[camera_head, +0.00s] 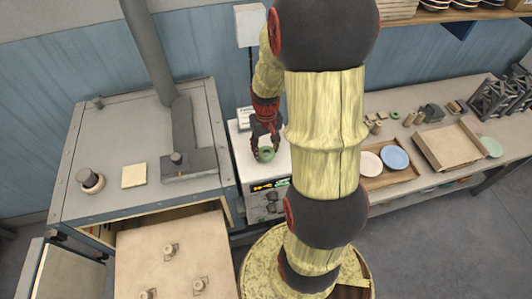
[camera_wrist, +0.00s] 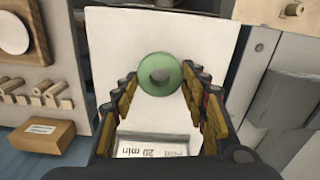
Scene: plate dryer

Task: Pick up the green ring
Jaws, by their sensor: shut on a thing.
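The green ring (camera_head: 266,154) shows in the head view at the tips of my gripper (camera_head: 266,148), above the white-topped control unit (camera_head: 246,168). In the wrist view the green ring (camera_wrist: 160,59) sits between the two fingertips of my gripper (camera_wrist: 161,78), with its hole facing the camera. The fingers touch the ring at its left and right sides, and my gripper is shut on it. I cannot tell whether the ring still touches the surface beneath it.
The control unit has a lit display (camera_head: 270,186). A grey dryer (camera_head: 140,190) with an open drawer (camera_head: 185,250) stands left. A workbench at right holds a wooden tray (camera_head: 450,146), a blue plate (camera_head: 395,158) and a white plate (camera_head: 369,164). A wall box (camera_head: 250,25) hangs behind.

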